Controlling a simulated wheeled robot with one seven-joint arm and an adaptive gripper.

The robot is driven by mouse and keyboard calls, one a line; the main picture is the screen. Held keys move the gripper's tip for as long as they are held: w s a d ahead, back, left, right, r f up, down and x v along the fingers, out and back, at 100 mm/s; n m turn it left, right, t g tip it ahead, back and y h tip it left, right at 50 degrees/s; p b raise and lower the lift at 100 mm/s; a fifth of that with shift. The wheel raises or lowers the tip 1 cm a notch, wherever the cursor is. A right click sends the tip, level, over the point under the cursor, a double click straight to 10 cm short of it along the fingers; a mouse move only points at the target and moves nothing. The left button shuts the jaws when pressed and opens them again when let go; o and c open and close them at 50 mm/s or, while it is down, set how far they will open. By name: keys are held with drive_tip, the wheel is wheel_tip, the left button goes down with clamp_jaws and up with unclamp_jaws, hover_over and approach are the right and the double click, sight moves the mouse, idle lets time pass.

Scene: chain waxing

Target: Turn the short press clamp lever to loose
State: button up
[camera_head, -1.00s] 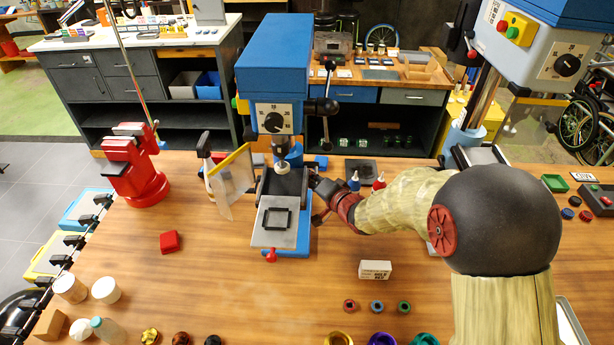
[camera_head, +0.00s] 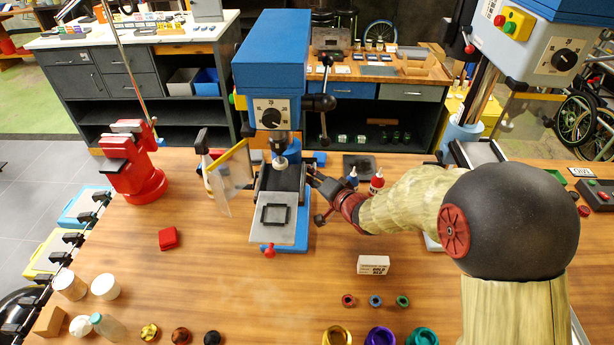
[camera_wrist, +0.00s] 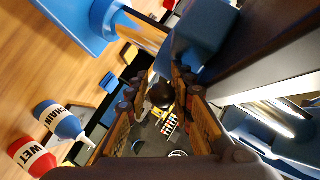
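The short blue press (camera_head: 271,60) stands at the middle of the wooden table, with a grey plate (camera_head: 272,232) on its blue base. My gripper (camera_head: 316,183) is low at the right side of its column, pointing left. In the wrist view, the two fingers (camera_wrist: 168,88) are apart, with a dark round knob (camera_wrist: 160,95) seen between them near the tips. The knob looks like the end of the clamp lever; the rest of the lever is hidden. I cannot tell whether the fingers touch it.
A taller press (camera_head: 545,50) stands at the right. A feed handle with black knobs (camera_head: 319,103) sticks out above my gripper. A clear guard (camera_head: 232,177) is left of the press.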

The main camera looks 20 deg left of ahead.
drive_tip(key=v, duration=0.6)
drive_tip(key=shift+s+d, duration=0.1)
drive_tip(key=shift+c, duration=0.7)
